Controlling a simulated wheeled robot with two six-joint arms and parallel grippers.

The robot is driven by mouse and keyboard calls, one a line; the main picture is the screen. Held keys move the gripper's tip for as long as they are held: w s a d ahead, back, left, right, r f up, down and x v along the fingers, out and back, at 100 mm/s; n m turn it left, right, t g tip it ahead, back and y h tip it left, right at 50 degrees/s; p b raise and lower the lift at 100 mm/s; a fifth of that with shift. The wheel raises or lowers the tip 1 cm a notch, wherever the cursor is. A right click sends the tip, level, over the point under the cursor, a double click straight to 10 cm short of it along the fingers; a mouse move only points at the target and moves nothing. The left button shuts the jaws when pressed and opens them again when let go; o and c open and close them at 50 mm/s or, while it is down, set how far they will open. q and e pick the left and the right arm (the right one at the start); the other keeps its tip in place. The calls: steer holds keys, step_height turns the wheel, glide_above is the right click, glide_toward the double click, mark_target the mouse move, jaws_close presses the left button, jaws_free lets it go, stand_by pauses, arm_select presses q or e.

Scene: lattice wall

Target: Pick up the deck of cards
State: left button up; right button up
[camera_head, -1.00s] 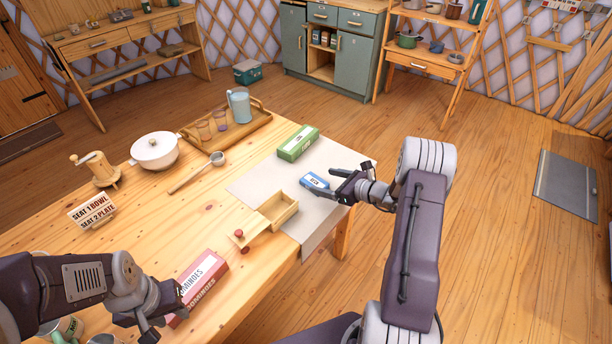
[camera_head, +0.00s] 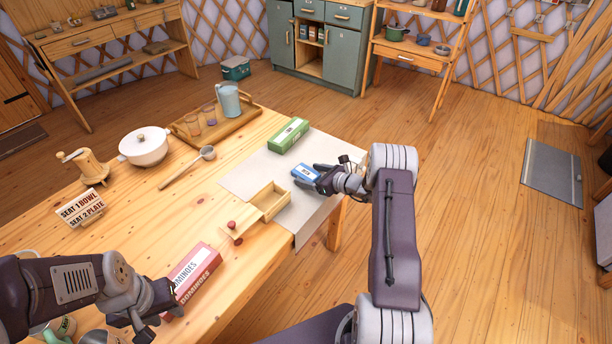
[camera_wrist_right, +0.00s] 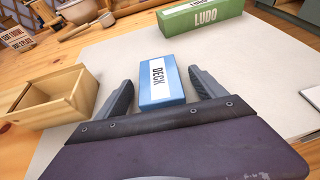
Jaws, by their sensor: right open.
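The deck of cards is a small blue box with a white label reading DECK (camera_wrist_right: 160,82), lying on the pale cloth. It also shows in the head view (camera_head: 305,173). In the right wrist view my right gripper (camera_wrist_right: 160,90) is open, with one finger on each side of the deck and a gap to it on both sides. In the head view my right gripper (camera_head: 318,179) is at the deck's near right side. My left gripper (camera_head: 150,318) hangs near the red dominoes box at the table's front; its fingers are too unclear to judge.
A wooden box with its lid slid open (camera_head: 270,200) stands left of the deck. A green Ludo box (camera_head: 288,136) lies behind it on the cloth (camera_head: 248,178). The red dominoes box (camera_head: 192,275), white pot (camera_head: 144,147), ladle and tray with jug are further left.

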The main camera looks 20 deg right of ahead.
mark_target(312, 176)
steer(key=shift+w+a+f, duration=0.1)
steer(key=shift+w+a, duration=0.05)
steer(key=shift+w, duration=0.1)
steer(key=shift+s, duration=0.1)
steer(key=shift+c, duration=0.3)
steer(key=c, duration=1.4)
steer(key=shift+c, duration=0.2)
steer(key=r, duration=0.5)
steer(key=shift+s+d+p, duration=0.3)
steer(key=shift+s+d, duration=0.05)
steer(key=shift+s, duration=0.05)
steer(key=r+v, duration=0.1)
steer(key=v, duration=1.1)
steer(key=shift+w+r+p, duration=0.2)
steer(key=shift+p, duration=0.2)
